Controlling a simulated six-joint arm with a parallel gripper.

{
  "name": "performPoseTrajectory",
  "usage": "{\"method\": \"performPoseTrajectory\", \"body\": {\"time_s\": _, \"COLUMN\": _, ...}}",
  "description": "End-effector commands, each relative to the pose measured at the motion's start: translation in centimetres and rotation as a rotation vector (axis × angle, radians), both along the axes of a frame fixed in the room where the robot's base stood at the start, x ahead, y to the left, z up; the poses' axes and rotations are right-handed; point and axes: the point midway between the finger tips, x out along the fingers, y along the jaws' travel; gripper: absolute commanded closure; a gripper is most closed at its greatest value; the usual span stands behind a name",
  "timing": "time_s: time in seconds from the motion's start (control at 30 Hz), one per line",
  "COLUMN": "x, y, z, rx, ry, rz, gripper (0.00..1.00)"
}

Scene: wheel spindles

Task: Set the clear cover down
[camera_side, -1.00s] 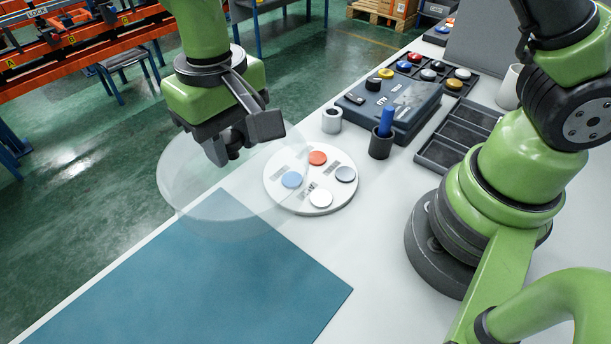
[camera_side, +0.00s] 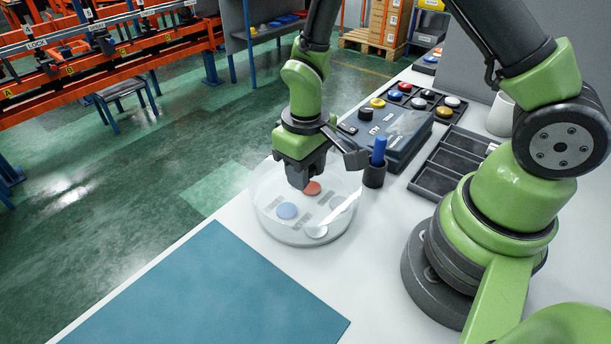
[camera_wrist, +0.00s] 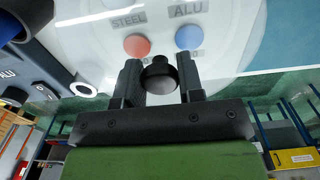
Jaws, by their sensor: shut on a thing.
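The clear cover (camera_side: 263,190) is a transparent round dome with a dark knob (camera_wrist: 158,76) on top. My gripper (camera_side: 300,178) is shut on that knob, and my gripper also shows in the wrist view (camera_wrist: 160,82) with a finger on each side of it. The cover is over the round white tray (camera_side: 285,238), which has red, blue, white and grey discs on it. The red disc (camera_wrist: 137,46) and blue disc (camera_wrist: 188,37) show through the cover in the wrist view. I cannot tell whether the cover's rim touches the tray or the table.
A teal mat (camera_side: 205,300) lies in front of the tray. A dark cup with a blue marker (camera_side: 378,152) stands close to the right of the cover. Behind are a dark blue box (camera_side: 385,135) and a black compartment tray (camera_side: 450,165).

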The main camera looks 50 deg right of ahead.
Motion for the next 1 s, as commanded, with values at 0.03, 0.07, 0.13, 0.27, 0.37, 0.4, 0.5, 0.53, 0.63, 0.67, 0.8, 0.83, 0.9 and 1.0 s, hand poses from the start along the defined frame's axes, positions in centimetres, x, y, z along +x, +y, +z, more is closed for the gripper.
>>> {"method": "performPoseTrajectory", "body": {"time_s": 0.03, "x": 0.0, "y": 0.0, "z": -0.8, "rx": 0.0, "ry": 0.004, "rz": 0.0, "gripper": 0.92}}
{"method": "performPoseTrajectory", "body": {"time_s": 0.07, "x": 0.0, "y": 0.0, "z": -1.1, "rx": 0.0, "ry": 0.002, "rz": 0.0, "gripper": 0.92}}
{"method": "performPoseTrajectory", "body": {"time_s": 0.13, "x": 0.0, "y": 0.0, "z": -1.6, "rx": 0.0, "ry": 0.001, "rz": 0.0, "gripper": 0.92}}
{"method": "performPoseTrajectory", "body": {"time_s": 0.27, "x": 0.1, "y": 0.0, "z": -1.7, "rx": 0.0, "ry": -0.003, "rz": 0.0, "gripper": 0.92}}
{"method": "performPoseTrajectory", "body": {"time_s": 0.37, "x": 0.0, "y": 0.0, "z": -1.7, "rx": 0.0, "ry": -0.002, "rz": 0.0, "gripper": 0.92}}
{"method": "performPoseTrajectory", "body": {"time_s": 0.4, "x": 0.0, "y": 0.0, "z": -1.7, "rx": 0.0, "ry": -0.002, "rz": 0.0, "gripper": 0.92}}
{"method": "performPoseTrajectory", "body": {"time_s": 0.5, "x": 0.0, "y": 0.0, "z": -1.9, "rx": 0.0, "ry": -0.001, "rz": 0.0, "gripper": 0.92}}
{"method": "performPoseTrajectory", "body": {"time_s": 0.53, "x": 0.0, "y": 0.0, "z": -2.0, "rx": 0.0, "ry": -0.001, "rz": 0.0, "gripper": 0.92}}
{"method": "performPoseTrajectory", "body": {"time_s": 0.63, "x": 0.0, "y": 0.0, "z": -2.0, "rx": 0.0, "ry": -0.001, "rz": 0.0, "gripper": 0.44}}
{"method": "performPoseTrajectory", "body": {"time_s": 0.67, "x": 0.0, "y": 0.0, "z": -2.0, "rx": 0.0, "ry": -0.001, "rz": 0.0, "gripper": 0.39}}
{"method": "performPoseTrajectory", "body": {"time_s": 0.8, "x": 0.0, "y": 0.0, "z": -2.0, "rx": 0.0, "ry": -0.001, "rz": 0.0, "gripper": 0.39}}
{"method": "performPoseTrajectory", "body": {"time_s": 0.83, "x": 0.0, "y": 0.0, "z": -2.0, "rx": 0.0, "ry": -0.001, "rz": 0.0, "gripper": 0.39}}
{"method": "performPoseTrajectory", "body": {"time_s": 0.9, "x": 0.0, "y": 0.0, "z": -2.0, "rx": 0.0, "ry": -0.002, "rz": 0.0, "gripper": 0.39}}
{"method": "performPoseTrajectory", "body": {"time_s": 1.0, "x": 0.1, "y": 0.0, "z": -1.6, "rx": 0.0, "ry": -0.003, "rz": 0.0, "gripper": 0.39}}
